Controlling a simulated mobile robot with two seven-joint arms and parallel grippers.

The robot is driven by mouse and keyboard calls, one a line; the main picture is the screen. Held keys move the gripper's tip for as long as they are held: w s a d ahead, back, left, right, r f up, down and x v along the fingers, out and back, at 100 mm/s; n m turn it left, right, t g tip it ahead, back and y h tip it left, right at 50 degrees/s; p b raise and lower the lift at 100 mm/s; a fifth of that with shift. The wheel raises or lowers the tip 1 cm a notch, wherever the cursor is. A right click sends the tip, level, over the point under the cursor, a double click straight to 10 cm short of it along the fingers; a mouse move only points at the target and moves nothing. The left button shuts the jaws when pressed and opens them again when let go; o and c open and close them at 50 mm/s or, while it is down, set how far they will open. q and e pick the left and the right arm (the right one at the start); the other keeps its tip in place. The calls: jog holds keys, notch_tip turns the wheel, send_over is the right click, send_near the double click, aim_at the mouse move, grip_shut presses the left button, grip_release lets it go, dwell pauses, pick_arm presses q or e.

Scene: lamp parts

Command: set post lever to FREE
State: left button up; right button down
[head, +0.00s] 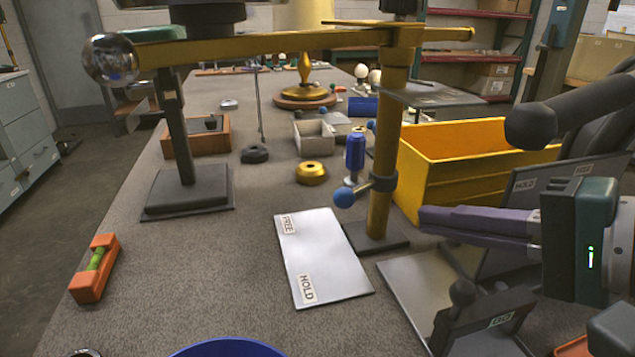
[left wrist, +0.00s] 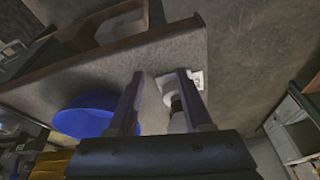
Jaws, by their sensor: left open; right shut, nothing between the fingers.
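The brass post (head: 388,130) stands on a dark base plate right of the middle in the head view. A pale label plate (head: 325,265) lies left of the post. The FREE label (head: 288,223) is at its far end and the HOLD label (head: 307,288) at its near end. My right gripper (head: 424,220) is shut and empty, right of the post and apart from the lever. My left gripper (left wrist: 160,76) is open in the left wrist view.
A brass beam (head: 260,46) crosses above the table, with a silver ball (head: 110,59) at its left. A yellow bin (head: 450,165) stands behind my right gripper. A blue bottle (head: 355,152) is behind the lever. A blue bowl (head: 228,347) is at the near edge.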

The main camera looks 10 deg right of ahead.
aim_at(368, 186)
pick_arm(q)
jog(key=shift+a+f+b, duration=0.15)
jog(key=shift+f+b, duration=0.5)
jog(key=shift+f, duration=0.05)
pick_arm(e)
jog(key=x, duration=0.9)
